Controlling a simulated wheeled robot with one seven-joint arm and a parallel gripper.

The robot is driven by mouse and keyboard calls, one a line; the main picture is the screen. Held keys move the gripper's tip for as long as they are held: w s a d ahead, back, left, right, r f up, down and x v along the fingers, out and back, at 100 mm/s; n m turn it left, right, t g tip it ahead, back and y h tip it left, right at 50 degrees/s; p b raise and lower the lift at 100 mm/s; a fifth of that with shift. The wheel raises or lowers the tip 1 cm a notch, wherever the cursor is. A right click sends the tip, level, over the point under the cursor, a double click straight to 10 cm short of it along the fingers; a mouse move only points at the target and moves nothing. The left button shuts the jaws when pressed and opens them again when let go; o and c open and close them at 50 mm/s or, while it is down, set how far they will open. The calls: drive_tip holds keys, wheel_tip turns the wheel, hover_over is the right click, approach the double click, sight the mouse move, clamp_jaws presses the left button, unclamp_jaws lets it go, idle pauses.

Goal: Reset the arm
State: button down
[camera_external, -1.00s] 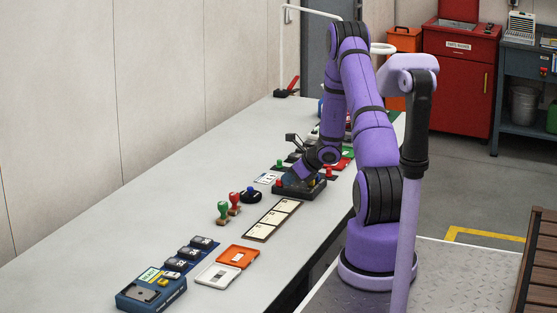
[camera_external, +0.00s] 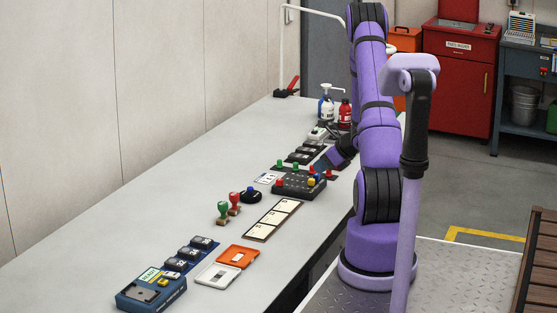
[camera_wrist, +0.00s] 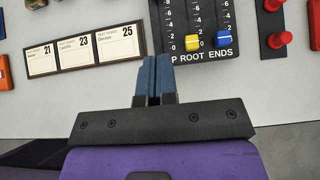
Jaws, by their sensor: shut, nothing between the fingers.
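My arm rises from its purple base at the right side of the long grey table (camera_external: 130,220). My gripper (camera_wrist: 156,60) shows in the wrist view, its two blue fingers together with nothing between them. It hangs over the table's near edge, with the fingertips beside a black panel (camera_wrist: 196,15) lettered "ROOT ENDS", which has a yellow and a blue slider knob. In the external view the wrist is near the right edge of the table, behind this panel (camera_external: 290,187), and the fingers are hard to make out.
A holder with three numbered cards (camera_external: 272,220) lies left of the panel. Bottles (camera_external: 326,108) stand at the back.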

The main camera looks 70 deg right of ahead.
drive_tip(key=shift+s+r, duration=0.35)
drive_tip(key=shift+s, duration=0.1)
drive_tip(key=shift+w+r, duration=0.1)
drive_tip(key=w+a+r+n+g+y, duration=0.1)
drive_tip(key=w+a+r+n, duration=0.25)
drive_tip(key=a+r, duration=0.2)
drive_tip(key=w+a+r+n+y, duration=0.2)
drive_tip(key=a+r+n, duration=0.25)
drive_tip(key=a, duration=0.25)
drive_tip(key=w+a+r+n+g+y, duration=0.1)
drive_tip(key=w+a+r+n, duration=0.2)
drive_tip(key=a+r, duration=0.3)
drive_tip(key=s+a+r+n+g, duration=0.1)
drive_tip(key=a+r+n, duration=0.4)
drive_tip(key=a, duration=0.3)
drive_tip(key=s+a+r+n+g, duration=0.1)
drive_tip(key=s+a+r+n, duration=0.1)
drive_tip(key=a+r+n, duration=0.45)
drive_tip(key=s+a+r+n+h, duration=0.2)
drive_tip(key=s+a+n, duration=0.4)
drive_tip(key=s+a, duration=0.2)
drive_tip(key=s+a+r+n+h, duration=0.2)
drive_tip(key=s+a+r+n, duration=0.1)
drive_tip(key=s+a+n, duration=0.4)
drive_tip(key=s, duration=0.3)
drive_tip(key=shift+s+a+r, duration=0.2)
drive_tip(key=shift+a, duration=0.2)
